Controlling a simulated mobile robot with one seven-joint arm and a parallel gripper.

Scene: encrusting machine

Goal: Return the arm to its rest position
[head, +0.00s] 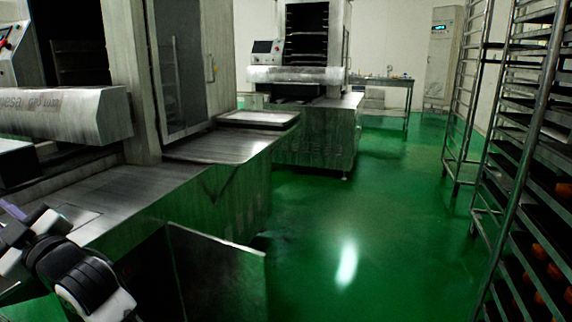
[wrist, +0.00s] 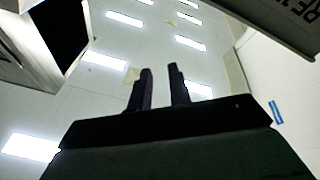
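My gripper (wrist: 160,68) shows in the wrist view with its two dark fingers apart. Only ceiling shows between them, so it is open and empty. The wrist camera faces up at the ceiling and its bright lights. In the head view part of my black and white arm (head: 78,275) is at the lower left, in front of the machine's steel bench (head: 105,200).
A tray (head: 258,118) lies on the machine's conveyor end. A second machine (head: 305,70) stands farther back. A tall rack (head: 530,150) with several trays is at the right. The green floor (head: 390,220) between is clear. A panel (head: 215,275) stands low beside the bench.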

